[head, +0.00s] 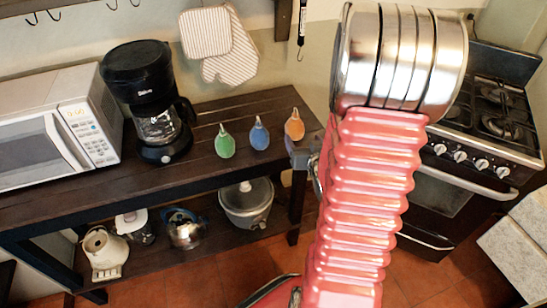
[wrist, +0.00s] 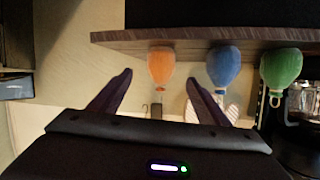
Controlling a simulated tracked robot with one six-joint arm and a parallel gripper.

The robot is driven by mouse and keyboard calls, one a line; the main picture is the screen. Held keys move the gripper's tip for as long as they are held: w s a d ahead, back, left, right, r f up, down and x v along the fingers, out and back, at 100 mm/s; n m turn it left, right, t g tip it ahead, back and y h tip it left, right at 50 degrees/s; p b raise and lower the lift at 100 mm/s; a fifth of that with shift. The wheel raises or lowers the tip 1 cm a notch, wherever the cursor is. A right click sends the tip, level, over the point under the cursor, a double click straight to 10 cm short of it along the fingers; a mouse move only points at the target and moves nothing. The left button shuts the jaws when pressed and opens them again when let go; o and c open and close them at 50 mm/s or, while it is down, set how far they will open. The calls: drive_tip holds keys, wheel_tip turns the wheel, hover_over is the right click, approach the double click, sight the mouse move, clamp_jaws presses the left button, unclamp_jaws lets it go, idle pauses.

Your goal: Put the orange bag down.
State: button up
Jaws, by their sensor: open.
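The orange bag (head: 294,127) stands on the dark wooden shelf top (head: 240,108) near its right end, its narrow neck up. In the wrist view, which looks upside down, the orange bag (wrist: 160,66) shows between the two fingers of my gripper (wrist: 159,78). The fingers are spread, with a visible gap on both sides of the bag. In the head view my red arm hides most of the gripper.
A blue bag (head: 259,136) and a green bag (head: 225,142) stand left of the orange one. A coffee maker (head: 150,100) and a microwave (head: 60,130) are farther left. A stove (head: 480,135) is at the right. A pot (head: 246,202) stands on the lower shelf.

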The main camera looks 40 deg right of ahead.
drive_tip(key=a+r+n+g+y, duration=0.1)
drive_tip(key=a+r+n+g, duration=0.1)
drive_tip(key=a+r, duration=0.5)
drive_tip(key=a+r+n+g+y, duration=0.2)
drive_tip(key=a+r, duration=0.1)
drive_tip(key=a, duration=0.7)
drive_tip(key=s+a+r+n+g+y, duration=0.1)
drive_tip(key=s+a+r, duration=0.1)
drive_tip(key=s+a, duration=0.5)
drive_tip(key=s+a+r+n+g+y, duration=0.1)
drive_tip(key=s+a+r+g+y, duration=0.1)
drive_tip(key=s+a, duration=0.5)
drive_tip(key=shift+s+a+r+n, duration=0.3)
drive_tip(key=shift+a+r+n, duration=0.1)
drive_tip(key=shift+a+r, duration=0.45)
drive_tip(key=shift+d, duration=0.1)
